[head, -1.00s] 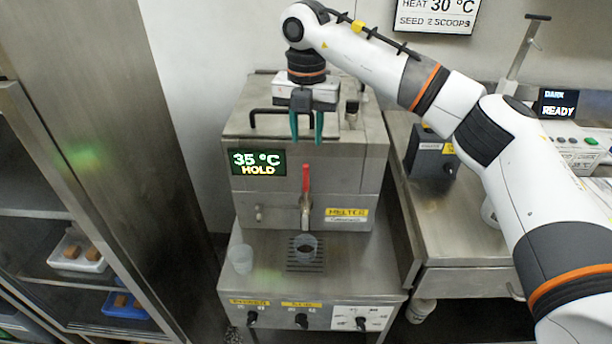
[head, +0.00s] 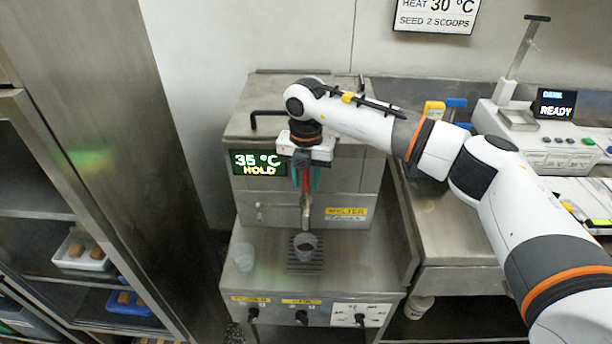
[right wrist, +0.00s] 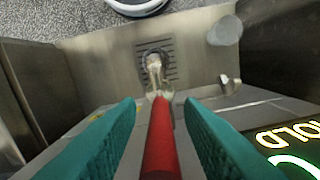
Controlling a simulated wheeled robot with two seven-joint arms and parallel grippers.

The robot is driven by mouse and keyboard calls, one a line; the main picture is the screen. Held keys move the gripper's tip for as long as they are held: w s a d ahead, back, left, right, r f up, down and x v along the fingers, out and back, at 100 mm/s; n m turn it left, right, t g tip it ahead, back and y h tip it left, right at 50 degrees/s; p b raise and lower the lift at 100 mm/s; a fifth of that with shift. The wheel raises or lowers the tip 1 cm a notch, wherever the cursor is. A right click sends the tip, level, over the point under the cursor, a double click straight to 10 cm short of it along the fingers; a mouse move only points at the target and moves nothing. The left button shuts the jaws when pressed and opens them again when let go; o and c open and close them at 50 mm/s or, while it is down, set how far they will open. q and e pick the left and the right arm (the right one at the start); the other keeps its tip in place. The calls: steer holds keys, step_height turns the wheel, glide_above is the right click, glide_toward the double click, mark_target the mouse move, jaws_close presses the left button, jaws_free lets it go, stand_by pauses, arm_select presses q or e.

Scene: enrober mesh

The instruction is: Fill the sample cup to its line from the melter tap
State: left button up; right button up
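The melter (head: 350,185) stands in the middle of the head view, its display reading 35 °C HOLD. Its tap has a red upright handle (head: 306,180) above a metal spout (head: 305,212). The sample cup (head: 306,245) sits on the drip grate under the spout, with dark content inside; its fill line cannot be made out. My right gripper (head: 305,183) is at the tap handle, its teal fingers on either side. In the right wrist view the fingers are apart, with the red handle (right wrist: 160,140) between them and gaps visible. My left gripper is not in view.
A second clear cup (head: 243,257) stands left of the drip grate (head: 305,264). Knobs line the stand's front. A bench (head: 455,230) with a machine reading READY (head: 557,104) is at right. Shelves with trays (head: 82,251) are at left.

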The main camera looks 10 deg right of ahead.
steer(key=shift+c, duration=0.3)
jaws_close()
steer(key=d+y+b, duration=0.1)
steer(key=d+t+y+b, duration=0.1)
steer(key=y+b, duration=0.1)
steer(key=d+y+b, duration=0.1)
steer(key=b, duration=0.1)
steer(key=shift+s+d+f+y, duration=0.1)
steer(key=shift+s+f+y, duration=0.2)
steer(key=shift+s+y, duration=0.1)
steer(key=shift+o, duration=0.3)
jaws_free()
